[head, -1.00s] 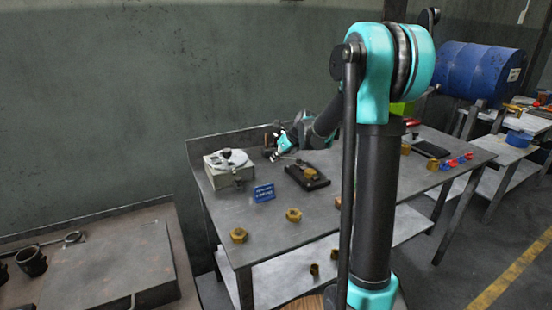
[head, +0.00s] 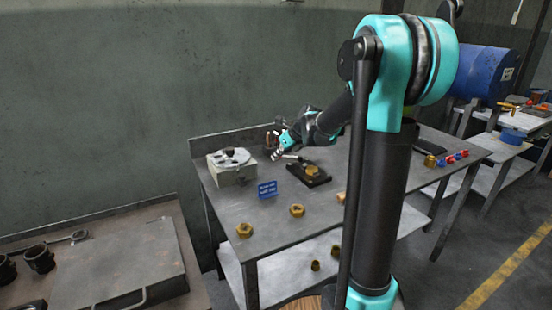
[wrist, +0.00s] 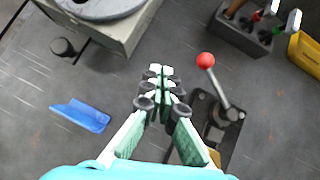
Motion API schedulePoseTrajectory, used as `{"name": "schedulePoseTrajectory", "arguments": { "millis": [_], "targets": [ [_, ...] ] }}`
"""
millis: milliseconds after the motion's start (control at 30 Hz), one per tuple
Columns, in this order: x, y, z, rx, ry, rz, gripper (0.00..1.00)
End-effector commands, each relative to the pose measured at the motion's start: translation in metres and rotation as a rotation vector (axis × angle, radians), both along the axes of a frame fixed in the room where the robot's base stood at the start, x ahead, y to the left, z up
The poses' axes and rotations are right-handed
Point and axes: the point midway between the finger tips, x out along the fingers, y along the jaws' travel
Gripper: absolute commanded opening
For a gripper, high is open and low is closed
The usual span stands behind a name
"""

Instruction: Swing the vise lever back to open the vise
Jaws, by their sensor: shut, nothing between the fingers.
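The vise is a small black base (head: 318,179) on the table, with a brass piece (head: 312,170) on it in the head view. The wrist view shows its black base (wrist: 229,150) at lower right, partly hidden by my finger. Its lever (wrist: 219,90) is a grey rod ending in a red ball (wrist: 205,60), pointing up and left from a dark pivot. My gripper (wrist: 161,74) is shut and empty, left of the red ball and apart from it in the picture. In the head view my gripper (head: 276,147) is behind and left of the vise.
A grey box with a round disc (head: 232,170) stands left of my gripper. A blue sign (head: 267,189) and brass nuts (head: 297,210) lie nearer the front. In the wrist view, a black tool holder (wrist: 238,36) and yellow bin (wrist: 304,54) stand at upper right.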

Motion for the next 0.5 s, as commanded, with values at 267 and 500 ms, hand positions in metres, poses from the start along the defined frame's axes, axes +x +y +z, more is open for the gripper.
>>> {"name": "schedulePoseTrajectory", "arguments": {
  "millis": [267, 500],
  "targets": [
    [-0.027, 0.004, 0.032, 0.0, 0.0, 0.001, 0.0],
    [-0.042, 0.007, 0.052, -0.001, 0.0, -0.001, 0.0]
  ]
}}
